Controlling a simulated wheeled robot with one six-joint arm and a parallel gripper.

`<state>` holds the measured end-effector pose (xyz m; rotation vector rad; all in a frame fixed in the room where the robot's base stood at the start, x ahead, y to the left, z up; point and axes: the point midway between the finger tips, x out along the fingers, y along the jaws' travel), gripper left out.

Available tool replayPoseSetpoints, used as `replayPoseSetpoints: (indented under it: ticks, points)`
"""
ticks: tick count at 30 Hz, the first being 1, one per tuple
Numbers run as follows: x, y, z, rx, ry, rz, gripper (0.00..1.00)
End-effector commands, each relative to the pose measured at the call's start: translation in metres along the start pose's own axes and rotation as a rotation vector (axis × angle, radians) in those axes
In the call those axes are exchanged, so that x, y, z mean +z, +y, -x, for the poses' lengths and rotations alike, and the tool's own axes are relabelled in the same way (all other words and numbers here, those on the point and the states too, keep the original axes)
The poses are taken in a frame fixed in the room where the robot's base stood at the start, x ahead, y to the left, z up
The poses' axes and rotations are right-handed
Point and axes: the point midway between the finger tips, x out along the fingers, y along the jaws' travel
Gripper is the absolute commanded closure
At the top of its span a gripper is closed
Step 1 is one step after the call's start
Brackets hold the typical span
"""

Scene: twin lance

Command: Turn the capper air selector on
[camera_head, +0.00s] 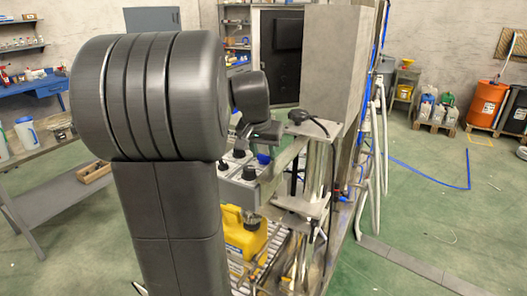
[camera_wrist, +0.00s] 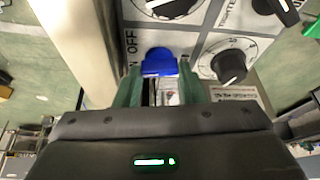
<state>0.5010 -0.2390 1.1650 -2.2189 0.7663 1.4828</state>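The capper air selector is a blue knob (camera_wrist: 158,62) on a light grey panel in the wrist view. "OFF" is printed left of its upper part, and a partly hidden "ON" label is lower left. My gripper (camera_wrist: 160,72) points at the panel, with its green fingers on either side of the blue knob and close to it. The frames do not show whether the fingers press on the knob. In the head view my gripper (camera_head: 262,140) is at the grey control box, with the blue knob (camera_head: 263,158) just below it.
Black dials (camera_wrist: 229,67) sit right of the selector in the wrist view. A pale upright post (camera_wrist: 75,45) stands close on the left. In the head view a metal stand with a black knob (camera_head: 299,116) is right of the box, and a yellow container (camera_head: 240,235) is below.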

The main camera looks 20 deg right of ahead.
Motion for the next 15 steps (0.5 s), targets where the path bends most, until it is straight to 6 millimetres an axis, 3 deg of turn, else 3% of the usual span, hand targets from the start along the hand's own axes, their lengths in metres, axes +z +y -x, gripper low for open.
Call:
replayPoseSetpoints:
  ticks: [15]
  points:
    - [-0.001,0.0018,0.0016,-0.107,-0.002,0.258,0.86]
